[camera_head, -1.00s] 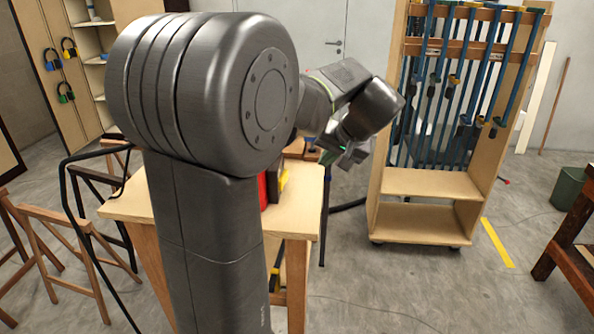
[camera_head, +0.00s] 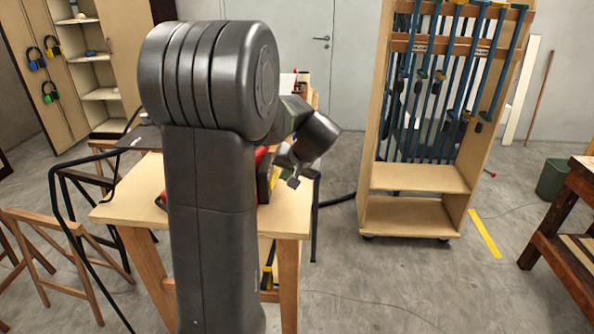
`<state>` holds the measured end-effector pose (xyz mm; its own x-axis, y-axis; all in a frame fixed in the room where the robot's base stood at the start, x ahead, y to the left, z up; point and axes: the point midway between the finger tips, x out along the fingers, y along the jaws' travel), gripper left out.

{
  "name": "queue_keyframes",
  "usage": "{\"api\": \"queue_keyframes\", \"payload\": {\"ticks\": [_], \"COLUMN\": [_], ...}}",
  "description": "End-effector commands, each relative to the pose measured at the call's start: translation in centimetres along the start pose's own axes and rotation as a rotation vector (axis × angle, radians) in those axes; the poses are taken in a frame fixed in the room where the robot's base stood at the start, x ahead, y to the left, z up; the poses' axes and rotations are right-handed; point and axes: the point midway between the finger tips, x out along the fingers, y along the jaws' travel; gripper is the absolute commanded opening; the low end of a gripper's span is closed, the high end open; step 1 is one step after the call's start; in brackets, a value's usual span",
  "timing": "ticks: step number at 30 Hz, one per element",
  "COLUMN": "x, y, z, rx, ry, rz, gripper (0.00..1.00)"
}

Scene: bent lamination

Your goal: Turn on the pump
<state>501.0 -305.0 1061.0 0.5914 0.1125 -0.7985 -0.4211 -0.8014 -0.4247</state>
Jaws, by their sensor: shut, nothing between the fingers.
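I cannot make out the pump for certain; my arm hides the middle of the workbench. A red object (camera_head: 261,154) and a dark block with a yellow part (camera_head: 264,180) show at the right edge of my arm, on the wooden workbench (camera_head: 284,222). My gripper (camera_head: 293,182) is small in view, just right of that block and over the right side of the bench. It points downward, and its fingers are shut and empty. I cannot tell whether it touches anything.
Wooden sawhorses (camera_head: 55,255) stand at left. Floor between workbench and rack is largely clear.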

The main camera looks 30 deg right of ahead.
Motion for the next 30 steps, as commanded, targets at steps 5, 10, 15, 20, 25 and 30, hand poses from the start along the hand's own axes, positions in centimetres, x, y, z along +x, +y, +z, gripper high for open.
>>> {"api": "queue_keyframes", "payload": {"ticks": [5,10,15,20,25,30], "x": [0.21,0.20,0.61,0.65,0.61,0.39], "y": [-0.32,-0.29,-0.39,-0.85,-0.85,-0.78], "z": [0.03,0.04,0.01,-0.15,-0.13,0.25], "rx": [0.000,0.000,-0.028,-0.071,-0.071,-0.071], "ry": [-0.001,-0.001,-0.015,-0.040,-0.039,-0.038], "rz": [0.000,0.000,-0.015,-0.039,-0.038,-0.038], "gripper": [0.00,0.00,0.00,0.00,0.00,0.00]}}
